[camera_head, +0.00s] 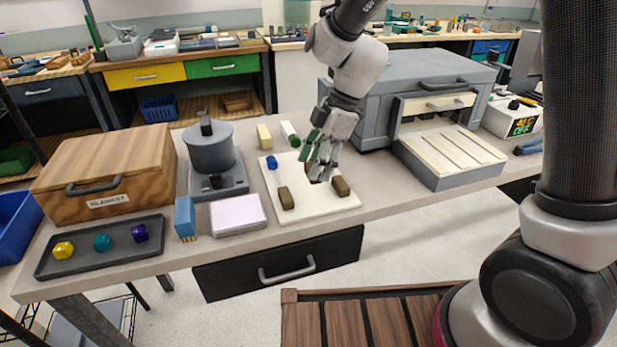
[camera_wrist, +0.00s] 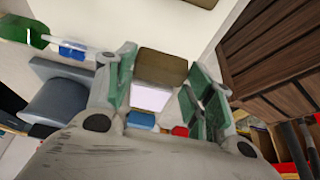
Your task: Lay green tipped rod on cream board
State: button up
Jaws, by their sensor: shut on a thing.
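The cream board (camera_head: 335,203) lies on the bench. I take this block (camera_wrist: 160,65) to be the grip of the green tipped rod. How far the rod is above the board I cannot tell. The blue tipped rod (camera_head: 278,178) lies on the board's left side, its near end at a brown block (camera_head: 286,200).
Another brown block (camera_head: 341,186) is at the board's right. A white and green piece (camera_head: 290,132) and a tan block (camera_head: 264,136) show behind the board. A pinkish-white box (camera_head: 238,215) and blue box (camera_head: 185,218) stand left. A grey cabinet (camera_head: 420,75) stands behind right.

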jog(key=shift+d+f, duration=0.1)
jog(key=shift+f, duration=2.45)
jog(key=shift+f, duration=0.1)
jog(key=o, duration=1.2)
jog(key=shift+o, duration=0.2)
jog(key=v, duration=1.2)
